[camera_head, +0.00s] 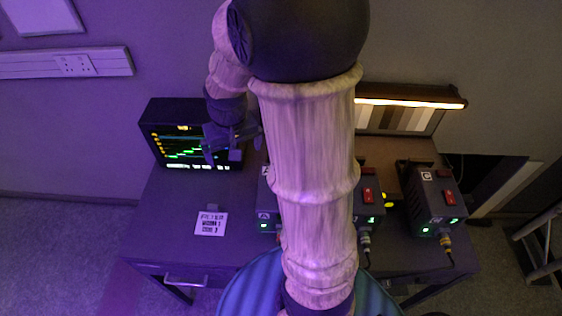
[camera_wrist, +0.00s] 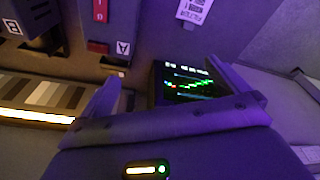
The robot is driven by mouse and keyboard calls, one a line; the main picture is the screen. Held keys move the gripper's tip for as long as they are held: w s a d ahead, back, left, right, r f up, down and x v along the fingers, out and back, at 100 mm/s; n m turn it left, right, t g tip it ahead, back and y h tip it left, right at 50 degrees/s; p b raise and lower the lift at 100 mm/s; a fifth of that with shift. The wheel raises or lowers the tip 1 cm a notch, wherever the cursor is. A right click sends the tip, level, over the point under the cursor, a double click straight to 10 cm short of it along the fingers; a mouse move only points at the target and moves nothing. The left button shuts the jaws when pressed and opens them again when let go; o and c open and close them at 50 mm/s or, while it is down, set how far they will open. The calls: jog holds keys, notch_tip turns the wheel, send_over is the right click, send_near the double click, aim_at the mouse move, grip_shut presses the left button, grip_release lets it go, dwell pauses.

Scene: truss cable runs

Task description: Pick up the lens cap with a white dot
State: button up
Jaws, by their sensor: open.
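I cannot make out a lens cap with a white dot in either view; my arm hides much of the table's middle in the head view. My gripper (camera_head: 230,143) is in front of the monitor in the head view, partly blending into it. In the wrist view my gripper (camera_wrist: 162,75) has its two fingers spread wide apart, with nothing visibly held between them. The monitor (camera_wrist: 188,84) shows between and beyond the fingers. Small yellow-green items (camera_head: 388,200) lie right of my arm, too small to identify.
The dark table (camera_head: 190,255) carries the monitor (camera_head: 170,150), a printed card (camera_head: 211,223), and switch boxes, including one marked C (camera_head: 435,200). A lit strip lamp (camera_head: 410,101) over a striped chart stands at the back right. The table is clear around the card.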

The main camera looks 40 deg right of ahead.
jog(key=w+d+f+m+g+b, duration=0.1)
jog(key=w+d+f+m+b, duration=0.2)
jog(key=w+d, duration=0.3)
jog(key=w+d+f+m+g+b, duration=0.1)
jog(key=w+d+f+b, duration=0.5)
jog(key=d, duration=1)
jog(key=shift+d+f+m, duration=0.15)
jog(key=shift+d+m, duration=0.15)
jog(key=shift+m, duration=0.6)
jog(key=shift+w, duration=0.2)
notch_tip(320, 180, down, 12)
jog(key=shift+s+f+p, duration=0.15)
jog(key=shift+s+p, duration=0.05)
jog(key=shift+p, duration=0.2)
jog(key=shift+a+f+p, duration=0.15)
jog(key=shift+f+p, duration=0.2)
jog(key=shift+f, duration=0.95)
jog(key=shift+a+f+p, duration=0.15)
jog(key=shift+f+p, duration=0.15)
jog(key=shift+f, duration=1)
